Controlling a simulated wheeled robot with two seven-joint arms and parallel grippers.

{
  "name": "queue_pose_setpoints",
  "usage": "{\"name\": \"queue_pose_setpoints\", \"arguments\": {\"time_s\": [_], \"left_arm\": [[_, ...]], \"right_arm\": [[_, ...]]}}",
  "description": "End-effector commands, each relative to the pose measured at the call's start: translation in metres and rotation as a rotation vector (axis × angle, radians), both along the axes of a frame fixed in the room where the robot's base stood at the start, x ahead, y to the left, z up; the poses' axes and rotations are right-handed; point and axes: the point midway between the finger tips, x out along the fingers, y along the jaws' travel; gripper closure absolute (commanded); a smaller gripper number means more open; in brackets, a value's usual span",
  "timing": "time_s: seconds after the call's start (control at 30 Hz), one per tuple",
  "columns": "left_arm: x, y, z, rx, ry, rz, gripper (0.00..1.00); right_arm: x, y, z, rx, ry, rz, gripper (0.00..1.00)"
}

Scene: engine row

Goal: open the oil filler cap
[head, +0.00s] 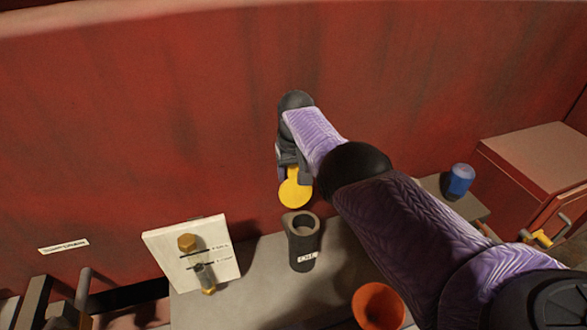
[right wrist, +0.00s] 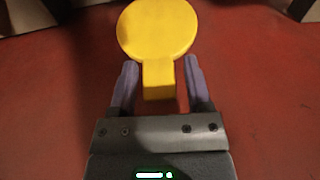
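The yellow oil filler cap (head: 295,191) is a round disc with a short tab. In the head view it stands raised just above the back of the dark filler neck (head: 303,255), whose round mouth shows uncovered. Any hinge is hidden. My right gripper (head: 292,165) is above the cap and points down at it. In the right wrist view the cap (right wrist: 157,30) lies ahead of the fingertips. Its tab is between the two fingers of the right gripper (right wrist: 160,75), with narrow gaps visible on both sides. My left gripper is not in view.
A white plate (head: 160,250) with brass fittings stands left of the neck. An orange funnel-like cup (head: 378,306) is at the front right. A blue-capped part (head: 460,181) is at the right. The red engine wall (head: 150,120) rises close behind.

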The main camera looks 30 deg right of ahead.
Motion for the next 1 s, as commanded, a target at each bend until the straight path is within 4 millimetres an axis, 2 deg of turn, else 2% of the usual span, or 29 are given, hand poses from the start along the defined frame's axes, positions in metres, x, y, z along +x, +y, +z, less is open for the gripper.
{"name": "queue_pose_setpoints", "arguments": {"time_s": [0.03,0.07,0.47,0.57,0.77,0.9,1.0], "left_arm": [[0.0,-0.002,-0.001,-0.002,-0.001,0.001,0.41],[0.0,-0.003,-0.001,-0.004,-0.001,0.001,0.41],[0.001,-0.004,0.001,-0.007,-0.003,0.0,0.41],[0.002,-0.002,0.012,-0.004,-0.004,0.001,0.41],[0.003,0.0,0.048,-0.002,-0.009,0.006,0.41],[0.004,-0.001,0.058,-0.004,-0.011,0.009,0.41],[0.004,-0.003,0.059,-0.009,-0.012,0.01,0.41]], "right_arm": [[-0.003,0.001,-0.005,0.005,0.012,0.0,0.29],[-0.003,0.001,-0.005,0.004,0.012,-0.001,0.24],[-0.001,0.0,0.0,0.001,0.003,-0.002,0.24],[-0.001,0.0,0.011,0.001,0.002,-0.002,0.24],[-0.005,0.001,0.056,0.0,0.001,-0.002,0.24],[-0.008,0.002,0.08,0.001,0.003,-0.001,0.24],[-0.009,0.002,0.09,0.002,0.004,-0.001,0.24]]}}
